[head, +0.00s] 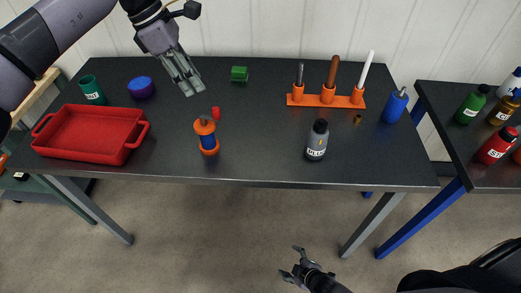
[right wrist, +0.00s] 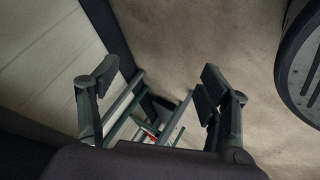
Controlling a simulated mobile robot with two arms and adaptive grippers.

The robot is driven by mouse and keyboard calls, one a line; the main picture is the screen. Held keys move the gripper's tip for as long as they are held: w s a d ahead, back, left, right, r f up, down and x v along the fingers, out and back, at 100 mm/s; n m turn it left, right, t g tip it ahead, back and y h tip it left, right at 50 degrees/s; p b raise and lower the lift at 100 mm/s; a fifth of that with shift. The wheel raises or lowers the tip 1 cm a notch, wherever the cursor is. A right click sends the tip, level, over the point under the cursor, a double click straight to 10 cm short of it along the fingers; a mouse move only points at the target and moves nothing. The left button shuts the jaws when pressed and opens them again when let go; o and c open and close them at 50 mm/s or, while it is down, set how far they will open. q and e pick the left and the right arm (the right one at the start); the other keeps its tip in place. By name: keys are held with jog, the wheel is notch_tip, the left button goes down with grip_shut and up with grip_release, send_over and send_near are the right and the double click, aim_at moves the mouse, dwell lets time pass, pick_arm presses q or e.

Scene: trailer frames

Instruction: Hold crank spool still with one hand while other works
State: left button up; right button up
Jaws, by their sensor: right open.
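The crank spool (head: 207,141), with orange ends and a blue middle, stands upright on the dark table near its front edge. A small red knob (head: 216,113) shows just behind its top. My left gripper (head: 188,88) hangs above the table, behind and a little left of the spool, apart from it. Its fingers point down; I cannot tell whether they are open. My right gripper (head: 292,263) is low in front of the table, over the floor, away from the spool. It is open and empty, its fingers spread in the right wrist view (right wrist: 155,90).
On the table (head: 260,172) are a red tray (head: 85,155), green cup (head: 92,90), purple-blue round item (head: 141,87), green block (head: 239,74), orange tool rack (head: 312,101), glue bottle (head: 317,140) and blue bottle (head: 395,106). A second table (head: 440,105) with bottles stands right.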

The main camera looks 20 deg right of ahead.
jog(key=w+a+r+n+t+y, duration=0.35)
jog(key=w+a+r+n, duration=0.3)
jog(key=w+r, duration=0.4)
jog(key=s+a+r+n+g+y, duration=0.1)
jog(key=a+r+n+y, duration=0.4)
jog(key=r, duration=0.4)
jog(key=a+r+n+g+y, duration=0.15)
jog(key=a+r+n, duration=0.25)
jog(key=r+n, duration=0.4)
jog(key=s+a+r+n+y, duration=0.1)
jog(key=a+r+n+y, duration=0.35)
jog(key=r, duration=0.55)
jog(key=n+t+h, duration=0.4)
jog(key=n, duration=0.6)
send_near(214, 133)
jog(key=v, duration=0.4)
jog(key=shift+s+d+r, duration=0.15)
jog(key=shift+s, duration=0.05)
jog(key=shift+w+r, duration=0.1)
jog(key=shift+w, duration=0.15)
jog(key=shift+w+a, duration=0.25)
jog(key=shift+a, duration=0.05)
jog(key=x, duration=1.6)
jog(key=shift+a+f, duration=0.15)
jog(key=shift+f, duration=0.15)
jog(key=shift+c, duration=0.2)
